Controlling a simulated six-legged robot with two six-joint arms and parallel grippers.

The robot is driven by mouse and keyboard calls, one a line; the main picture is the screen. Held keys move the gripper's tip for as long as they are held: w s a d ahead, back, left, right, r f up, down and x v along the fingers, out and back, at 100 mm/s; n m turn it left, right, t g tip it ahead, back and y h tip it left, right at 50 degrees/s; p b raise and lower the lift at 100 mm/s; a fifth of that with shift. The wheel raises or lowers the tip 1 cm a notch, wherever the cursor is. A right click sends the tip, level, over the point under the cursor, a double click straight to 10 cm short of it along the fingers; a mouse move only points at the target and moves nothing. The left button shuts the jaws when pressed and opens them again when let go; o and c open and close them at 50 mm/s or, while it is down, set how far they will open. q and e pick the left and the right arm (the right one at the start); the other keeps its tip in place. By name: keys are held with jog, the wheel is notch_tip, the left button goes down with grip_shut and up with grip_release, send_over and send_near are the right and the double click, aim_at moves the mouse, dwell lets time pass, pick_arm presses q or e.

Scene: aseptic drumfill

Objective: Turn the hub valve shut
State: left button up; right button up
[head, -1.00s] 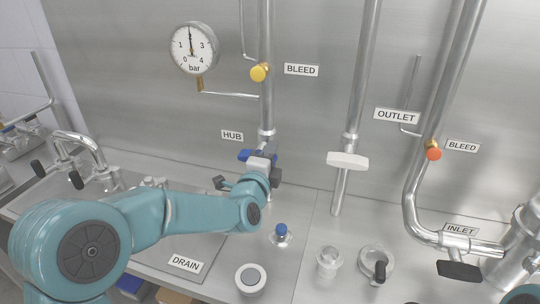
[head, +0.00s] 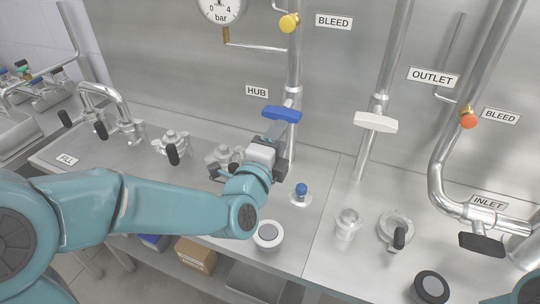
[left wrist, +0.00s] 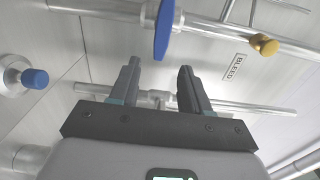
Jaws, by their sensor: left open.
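The hub valve has a blue handle (head: 282,115) on the vertical steel pipe beside the HUB label (head: 257,91). The handle lies crosswise to the pipe. My left gripper (head: 276,133) is just below the handle in the head view, its fingers pointing up towards it. In the left wrist view the blue handle (left wrist: 163,30) stands beyond the two fingertips (left wrist: 158,72), between their lines. The jaws are apart with nothing between them, and I see no contact with the handle. My right gripper is out of view.
A yellow bleed knob (head: 289,23) is higher on the same pipe. A white valve handle (head: 375,122) is to the right. A blue-capped fitting (head: 301,190) and a round white cap (head: 268,235) stand on the steel counter near my left wrist.

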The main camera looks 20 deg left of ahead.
pick_arm(q)
jog(key=s, duration=0.4)
jog(key=shift+s+a, duration=0.1)
jog(key=shift+s, duration=0.3)
